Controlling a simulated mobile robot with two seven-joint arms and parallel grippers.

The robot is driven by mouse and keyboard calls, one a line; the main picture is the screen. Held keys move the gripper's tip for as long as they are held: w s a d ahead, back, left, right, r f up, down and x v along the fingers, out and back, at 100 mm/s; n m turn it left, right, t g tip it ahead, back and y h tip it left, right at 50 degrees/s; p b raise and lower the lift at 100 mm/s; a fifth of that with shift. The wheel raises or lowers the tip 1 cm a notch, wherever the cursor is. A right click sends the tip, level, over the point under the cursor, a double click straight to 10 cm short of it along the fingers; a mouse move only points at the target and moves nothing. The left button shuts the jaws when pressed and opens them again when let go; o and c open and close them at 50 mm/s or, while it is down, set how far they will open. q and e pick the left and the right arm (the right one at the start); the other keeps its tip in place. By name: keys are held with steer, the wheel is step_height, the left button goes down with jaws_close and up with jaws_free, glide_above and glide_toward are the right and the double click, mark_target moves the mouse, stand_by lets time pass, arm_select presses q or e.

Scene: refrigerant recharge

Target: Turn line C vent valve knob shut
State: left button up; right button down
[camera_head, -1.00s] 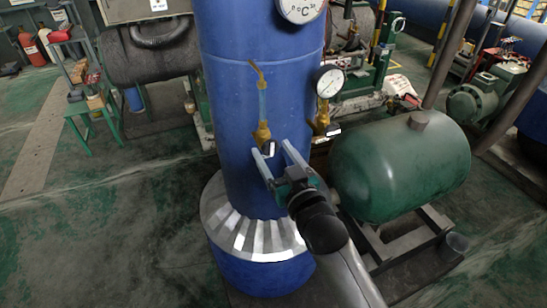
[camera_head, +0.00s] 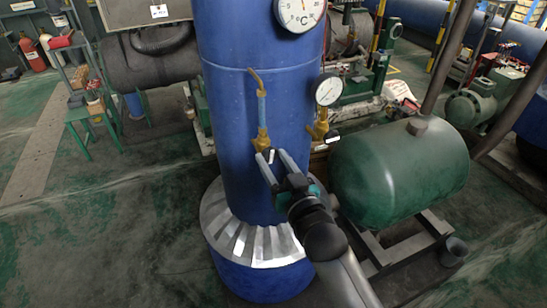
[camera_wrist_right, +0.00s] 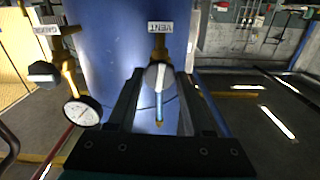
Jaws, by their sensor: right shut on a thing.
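The vent valve (camera_head: 262,139) is a brass fitting with a short blue tube above it, on the front of the tall blue column (camera_head: 230,110). Its grey round knob (camera_wrist_right: 157,76) shows under a white VENT tag (camera_wrist_right: 161,27) in the right wrist view. My right gripper (camera_head: 271,155) reaches the knob from below right, with one finger on each side; it also shows in the right wrist view (camera_wrist_right: 157,82). It is shut on the knob. In the head view the fingers and the tag hide most of the knob. My left gripper is not in view.
A gauge valve (camera_head: 320,130) with a round dial (camera_head: 328,90) is close to the right of the vent valve. A green tank (camera_head: 400,172) stands right of my right arm. A silver ribbed collar (camera_head: 250,240) rings the column below.

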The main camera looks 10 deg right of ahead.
steer(key=shift+r+m+p, duration=0.1)
steer(key=shift+m+p, duration=0.45)
steer(key=shift+m, duration=1.15)
steer(key=m+p, duration=0.2)
steer(key=m, duration=0.1)
steer(key=shift+m, duration=0.7)
